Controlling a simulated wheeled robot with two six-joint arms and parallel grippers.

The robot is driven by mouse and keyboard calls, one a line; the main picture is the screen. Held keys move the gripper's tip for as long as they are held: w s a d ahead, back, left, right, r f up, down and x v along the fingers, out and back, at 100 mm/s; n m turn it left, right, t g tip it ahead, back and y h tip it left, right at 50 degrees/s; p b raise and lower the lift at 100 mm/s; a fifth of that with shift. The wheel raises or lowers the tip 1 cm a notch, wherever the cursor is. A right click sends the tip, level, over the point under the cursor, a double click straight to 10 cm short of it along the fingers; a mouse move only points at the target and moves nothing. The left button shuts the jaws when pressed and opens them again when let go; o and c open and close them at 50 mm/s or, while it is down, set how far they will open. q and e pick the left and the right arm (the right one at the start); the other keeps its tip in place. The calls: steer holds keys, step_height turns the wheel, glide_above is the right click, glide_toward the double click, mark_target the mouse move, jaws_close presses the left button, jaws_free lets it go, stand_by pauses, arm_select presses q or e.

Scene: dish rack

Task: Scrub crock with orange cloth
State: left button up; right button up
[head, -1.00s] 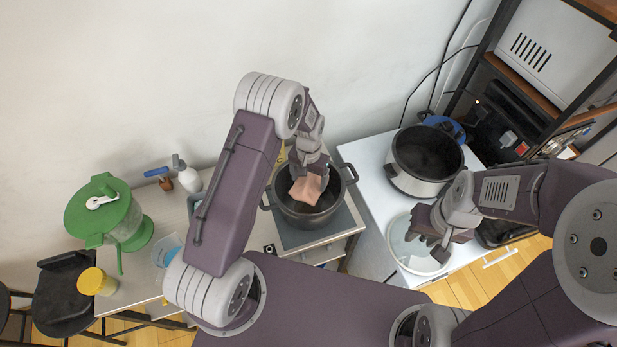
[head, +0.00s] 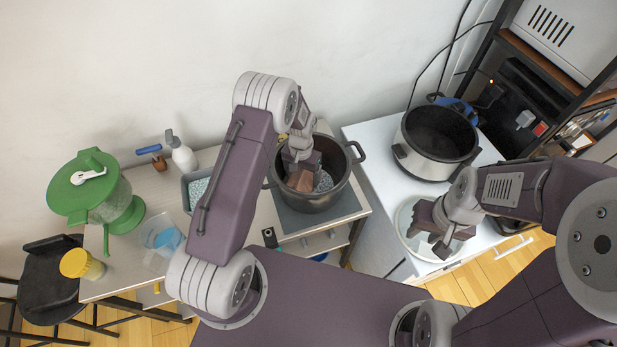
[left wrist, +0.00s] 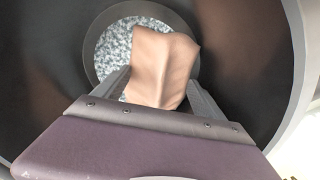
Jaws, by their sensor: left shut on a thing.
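The crock (head: 318,203) is a dark two-handled pot on the left counter. My left gripper (head: 300,168) reaches down inside it, shut on the orange cloth (head: 302,181), which looks salmon-coloured and folded. In the left wrist view the cloth (left wrist: 160,66) sticks out between the fingers over the crock's floor, and the crock's wall (left wrist: 245,60) curves around it. A grey speckled round patch (left wrist: 124,42) lies at the bottom, partly behind the cloth. Whether the cloth touches the floor is unclear. My right gripper (head: 442,240) looks open and empty, above a clear round lid or dish (head: 408,222).
A slow cooker (head: 435,150) stands on the white counter at right. A green-lidded dispenser (head: 95,190), a yellow jar (head: 80,265), a blue-tinted cup (head: 162,235), a spray bottle (head: 182,155) and a grey tub (head: 192,180) are at left. A wall stands behind.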

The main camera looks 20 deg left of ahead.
mark_target(311, 183)
arm_select(q)
steer(key=d, duration=0.3)
steer(key=s+d, duration=0.1)
steer(key=d, duration=0.2)
steer(key=shift+s+d, duration=0.1)
steer(key=shift+d, duration=0.1)
steer(key=shift+w+a, duration=0.25)
steer(key=shift+a, duration=0.95)
steer(key=shift+w+a, duration=0.1)
steer(key=shift+a, duration=0.35)
steer(key=shift+f+b, duration=0.55)
steer(key=shift+f, duration=0.25)
